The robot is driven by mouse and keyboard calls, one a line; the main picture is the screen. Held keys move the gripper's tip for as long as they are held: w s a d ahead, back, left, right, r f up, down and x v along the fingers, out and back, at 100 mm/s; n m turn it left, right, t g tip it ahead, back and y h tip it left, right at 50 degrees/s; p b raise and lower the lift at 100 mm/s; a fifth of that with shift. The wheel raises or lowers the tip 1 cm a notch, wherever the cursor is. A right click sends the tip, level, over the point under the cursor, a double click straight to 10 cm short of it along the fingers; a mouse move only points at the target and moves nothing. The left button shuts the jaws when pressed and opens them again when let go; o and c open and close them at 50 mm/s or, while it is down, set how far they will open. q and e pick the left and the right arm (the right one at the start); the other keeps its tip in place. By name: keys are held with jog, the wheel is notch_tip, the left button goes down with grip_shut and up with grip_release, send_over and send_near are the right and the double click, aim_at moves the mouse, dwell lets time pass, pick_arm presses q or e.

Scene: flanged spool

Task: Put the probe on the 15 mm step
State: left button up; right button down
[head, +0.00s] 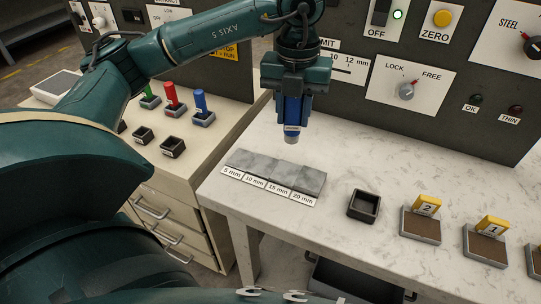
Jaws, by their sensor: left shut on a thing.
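My left gripper (292,96) points down above the white marble-look bench and is shut on the blue probe (291,118). The probe hangs upright with a pale tip at its lower end. A grey step block (275,170) lies on the bench below it, with labels 5 mm, 10 mm, 15 mm and 20 mm along its front edge. The 15 mm step (284,176) is third from the left. The probe tip shows above and behind the block, apart from it. My right gripper is not in view.
An empty black tray (364,205) stands right of the block. Yellow-tagged blocks 2 (427,205) and 1 (491,228) stand further right. A control panel (440,75) rises behind. Red (171,92) and blue (200,101) pieces stand on the left cabinet.

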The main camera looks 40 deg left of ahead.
pick_arm(q)
jog(key=shift+a, duration=0.25)
jog(key=shift+a+f, duration=0.1)
jog(key=shift+f, duration=0.2)
notch_tip(320, 180, down, 9)
jog(key=shift+f, duration=0.2)
jog(key=shift+f, duration=0.1)
jog(key=o, duration=0.6)
jog(key=shift+f, duration=0.15)
jog(key=o, duration=0.5)
